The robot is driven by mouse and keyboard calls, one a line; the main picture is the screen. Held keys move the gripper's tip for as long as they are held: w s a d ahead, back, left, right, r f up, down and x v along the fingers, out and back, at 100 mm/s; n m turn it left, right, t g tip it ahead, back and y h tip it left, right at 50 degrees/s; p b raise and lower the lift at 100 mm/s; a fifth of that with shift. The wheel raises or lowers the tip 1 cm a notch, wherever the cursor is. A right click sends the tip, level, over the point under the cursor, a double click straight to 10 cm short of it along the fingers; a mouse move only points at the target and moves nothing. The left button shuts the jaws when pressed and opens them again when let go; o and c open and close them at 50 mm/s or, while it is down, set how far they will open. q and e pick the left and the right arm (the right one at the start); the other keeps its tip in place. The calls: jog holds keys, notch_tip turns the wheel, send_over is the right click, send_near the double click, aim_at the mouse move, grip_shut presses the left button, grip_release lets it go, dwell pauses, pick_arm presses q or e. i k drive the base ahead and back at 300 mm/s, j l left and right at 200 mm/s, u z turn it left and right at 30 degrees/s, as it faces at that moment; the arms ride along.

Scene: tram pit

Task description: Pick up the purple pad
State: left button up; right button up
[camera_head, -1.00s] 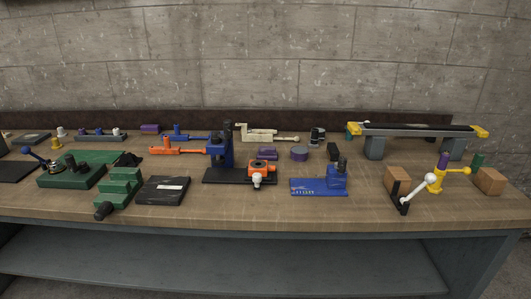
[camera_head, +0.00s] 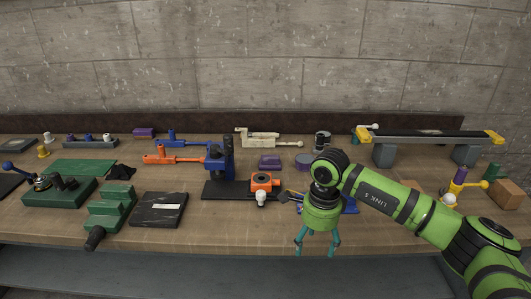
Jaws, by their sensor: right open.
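Several purple things lie on the workbench, and I cannot tell for certain which is the pad. A purple block (camera_head: 270,162) lies mid-bench, behind the orange part. Another flat purple block (camera_head: 144,132) lies at the back left. My right gripper (camera_head: 316,250) hangs pointing down near the bench's front edge, with teal fingers apart and nothing between them. My left gripper is not in view.
The right arm hides much of a blue part (camera_head: 350,205). A black stand with a blue column (camera_head: 222,165) and an orange block (camera_head: 263,181) stand mid-bench. A long raised rail (camera_head: 430,134) is at the back right. A concrete wall closes the back.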

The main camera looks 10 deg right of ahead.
aim_at(267, 162)
jog(key=i, duration=1.6)
